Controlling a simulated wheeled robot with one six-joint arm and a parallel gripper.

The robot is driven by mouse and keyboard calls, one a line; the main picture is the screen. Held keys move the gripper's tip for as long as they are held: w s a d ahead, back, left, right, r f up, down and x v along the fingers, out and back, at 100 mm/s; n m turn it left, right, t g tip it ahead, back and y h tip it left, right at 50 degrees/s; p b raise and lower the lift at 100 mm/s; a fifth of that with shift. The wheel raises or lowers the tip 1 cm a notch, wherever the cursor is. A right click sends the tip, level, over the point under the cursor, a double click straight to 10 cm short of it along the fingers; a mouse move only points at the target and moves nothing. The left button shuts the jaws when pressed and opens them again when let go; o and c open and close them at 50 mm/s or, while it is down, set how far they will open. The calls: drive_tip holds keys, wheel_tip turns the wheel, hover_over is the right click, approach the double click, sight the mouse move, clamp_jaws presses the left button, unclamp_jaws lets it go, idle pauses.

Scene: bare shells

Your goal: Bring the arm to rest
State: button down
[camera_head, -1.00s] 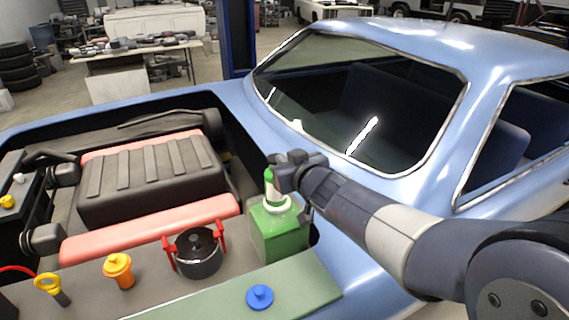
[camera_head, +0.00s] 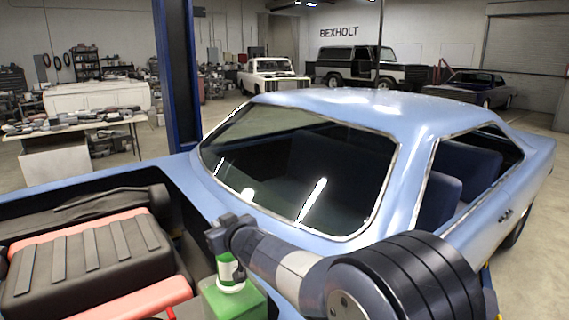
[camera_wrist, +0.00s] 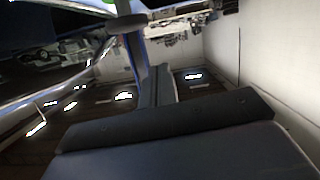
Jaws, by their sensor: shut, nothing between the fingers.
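My arm reaches in from the lower right of the head view, bent at a large dark joint. My gripper (camera_head: 216,236) is at its left end, small and dark, shut and empty. It is over the front of the blue car, just above a green container (camera_head: 232,302) with a green and white neck. I cannot tell whether it touches the neck.
The blue car (camera_head: 345,105) fills the middle, its windshield (camera_head: 300,180) right behind my gripper. The open engine bay with a black ribbed cover (camera_head: 85,265) is at left. A blue post (camera_head: 176,75) and a cluttered table (camera_head: 75,135) stand behind.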

drive_tip(key=v, duration=0.4)
drive_tip(key=shift+s+r, duration=0.15)
drive_tip(key=shift+r, duration=0.15)
